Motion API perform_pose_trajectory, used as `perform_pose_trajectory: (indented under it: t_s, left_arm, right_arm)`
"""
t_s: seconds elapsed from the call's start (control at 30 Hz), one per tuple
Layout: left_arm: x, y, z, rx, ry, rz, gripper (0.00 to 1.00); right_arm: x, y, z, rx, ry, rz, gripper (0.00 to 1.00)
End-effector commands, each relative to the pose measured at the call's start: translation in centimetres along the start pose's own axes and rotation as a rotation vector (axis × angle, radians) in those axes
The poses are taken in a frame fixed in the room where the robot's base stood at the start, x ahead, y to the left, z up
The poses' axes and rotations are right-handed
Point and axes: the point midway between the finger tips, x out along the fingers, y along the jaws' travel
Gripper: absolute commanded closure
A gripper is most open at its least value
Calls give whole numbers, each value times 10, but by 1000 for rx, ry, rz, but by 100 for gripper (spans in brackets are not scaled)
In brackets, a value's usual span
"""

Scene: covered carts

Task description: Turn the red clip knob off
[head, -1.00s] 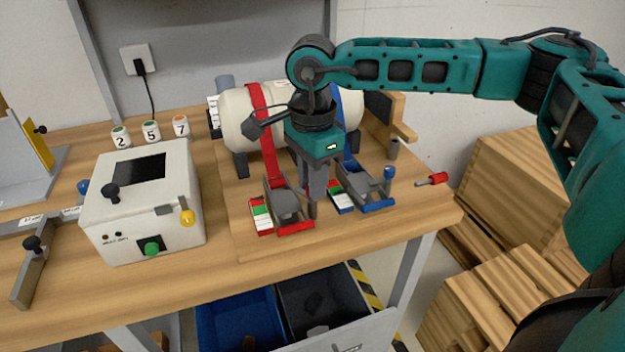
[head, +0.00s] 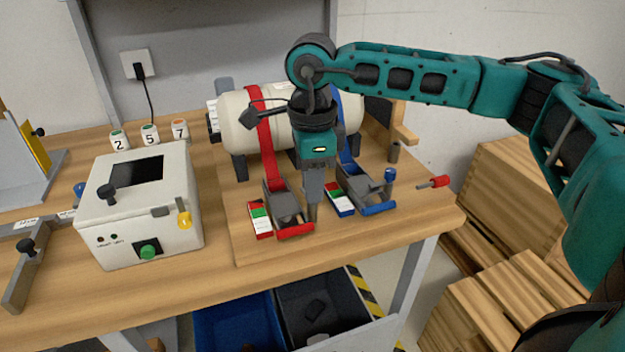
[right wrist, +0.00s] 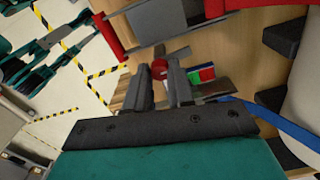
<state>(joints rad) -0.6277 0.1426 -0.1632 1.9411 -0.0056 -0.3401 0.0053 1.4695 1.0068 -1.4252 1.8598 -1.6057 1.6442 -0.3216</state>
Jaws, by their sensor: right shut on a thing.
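The red clip (head: 285,208) lies on the wooden board, with a red strap (head: 267,140) running up over a white cylinder (head: 240,115). My left gripper is in neither view.
A blue clip (head: 365,192) with an upright blue knob (head: 389,175) stands close on the right. A loose red-handled pin (head: 435,182) lies near the board's right edge. A white control box (head: 145,205) stands on the left. Bins (head: 240,320) are below the table.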

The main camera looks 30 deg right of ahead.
Motion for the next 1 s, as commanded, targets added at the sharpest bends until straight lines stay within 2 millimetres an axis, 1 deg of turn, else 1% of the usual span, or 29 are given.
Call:
perform_pose_trajectory:
  t_s: [0.13,0.17,0.4,0.67,0.77,0.87,1.0]
  left_arm:
    - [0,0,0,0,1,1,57]
    - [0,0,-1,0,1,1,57]
    - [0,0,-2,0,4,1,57]
    - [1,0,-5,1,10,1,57]
    - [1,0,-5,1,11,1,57]
    - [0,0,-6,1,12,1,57]
    - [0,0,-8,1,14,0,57]
  right_arm:
    - [-1,0,0,-1,-1,-1,100]
    - [-1,0,0,-1,-1,-1,76]
    - [0,0,0,-2,-1,-1,53]
    - [-1,0,0,-2,-1,-1,52]
    - [-9,-1,1,-2,-3,-3,52]
    - [-24,-1,1,-2,-4,-3,52]
    - [-55,0,1,-3,-4,-4,52]
